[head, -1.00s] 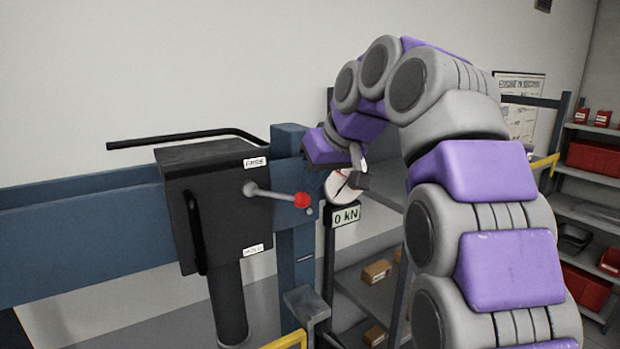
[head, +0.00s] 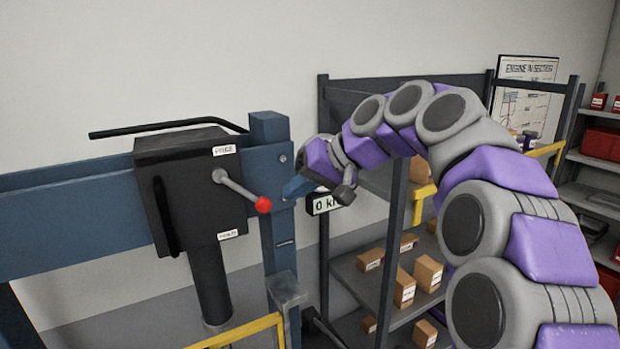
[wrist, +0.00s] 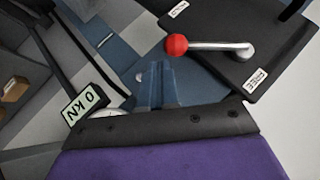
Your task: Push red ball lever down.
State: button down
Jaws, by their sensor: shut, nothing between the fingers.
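The lever (head: 240,189) is a grey rod ending in a red ball (head: 263,204). It sticks out from a black box, pointing right and slanting down in the head view. In the wrist view the red ball (wrist: 176,44) and lever (wrist: 215,46) show above and right of the fingertips. My gripper (head: 290,190) is shut and empty, to the right of the ball and slightly higher in the head view. Its blue fingers (wrist: 157,70) also show in the wrist view, with a visible gap between them and the ball.
The black box (head: 190,190) has a FREE label (head: 224,149) above the lever and another label (head: 230,235) below. A blue post (head: 272,235) stands behind my gripper. A 0 kN display (head: 324,204) is close by. A yellow rail (head: 240,332) is below; shelves with boxes (head: 404,285) are right.

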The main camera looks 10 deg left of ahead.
aim_at(243, 191)
jog(key=a+f+y, duration=0.1)
jog(key=a, duration=0.2)
jog(key=s+a+f+m+g+y+b, duration=0.1)
jog(key=a, duration=0.2)
jog(key=a+f+y, duration=0.1)
jog(key=a+f, duration=0.1)
jog(key=a, duration=0.1)
jog(key=shift+s+a+f+m, duration=0.1)
jog(key=shift+s+a+m, duration=0.05)
jog(key=shift+s+m, duration=0.2)
jog(key=shift+d+f+g+y+b, duration=0.25)
jog(key=shift+g+y+b, duration=0.15)
jog(key=shift+y, duration=0.1)
jog(key=shift+s+d+f+m+y+b, duration=0.15)
jog(key=shift+s+f+m+y+b, duration=0.1)
jog(key=shift+m+y, duration=0.3)
jog(key=shift+s+d+f+m+y+b, duration=0.2)
jog(key=shift+f+m+y+b, duration=0.1)
jog(key=shift+y, duration=0.35)
jog(key=shift+r, duration=0.1)
